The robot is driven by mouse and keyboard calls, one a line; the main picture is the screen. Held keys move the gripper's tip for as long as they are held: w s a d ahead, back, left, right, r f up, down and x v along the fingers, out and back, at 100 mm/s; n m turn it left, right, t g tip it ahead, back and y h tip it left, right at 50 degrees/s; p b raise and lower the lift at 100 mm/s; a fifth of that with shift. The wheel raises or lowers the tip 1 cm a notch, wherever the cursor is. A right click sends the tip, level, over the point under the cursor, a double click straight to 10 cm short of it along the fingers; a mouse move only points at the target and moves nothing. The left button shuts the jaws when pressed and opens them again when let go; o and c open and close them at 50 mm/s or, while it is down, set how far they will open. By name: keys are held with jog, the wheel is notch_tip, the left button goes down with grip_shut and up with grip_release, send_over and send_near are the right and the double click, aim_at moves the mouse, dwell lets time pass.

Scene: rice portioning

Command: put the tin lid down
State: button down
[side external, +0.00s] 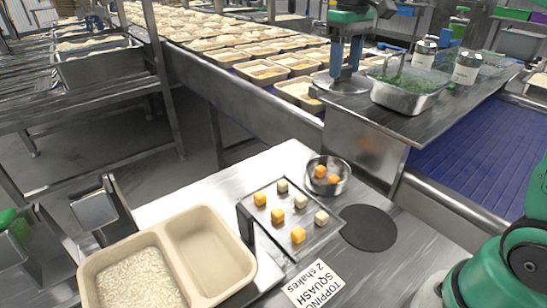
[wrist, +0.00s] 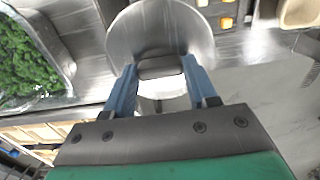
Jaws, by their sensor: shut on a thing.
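The tin lid (side external: 341,84) is a round, shiny metal disc, high at the left end of the raised steel shelf in the side view. In the wrist view the lid (wrist: 150,22) fills the space beyond the fingers, with a dark grip piece between them. My gripper (side external: 346,66) has blue fingers, which are shut on the lid from above; the gripper (wrist: 161,72) also shows in the wrist view. I cannot tell whether the lid touches the shelf. A small round tin (side external: 343,185) with orange cubes stands uncovered on the lower bench, beside a flat black disc (side external: 370,228).
A metal tray (side external: 315,239) of yellow and pale cubes and a beige two-part container (side external: 188,213) with rice sit on the bench. A tub of greens (side external: 405,101) and two shakers (side external: 466,69) stand on the shelf (side external: 385,125). Filled trays line the conveyor behind.

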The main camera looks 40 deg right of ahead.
jog(key=s+a+f, duration=0.2)
jog(key=s+a, duration=0.1)
jog(key=s, duration=1.1)
jog(key=f, duration=1.9)
jog(key=shift+w+a+f, duration=0.15)
jog(key=shift+a+f, duration=0.05)
jog(key=shift+f, duration=0.05)
jog(key=shift+f, duration=0.2)
jog(key=shift+c, duration=1.3)
grip_release()
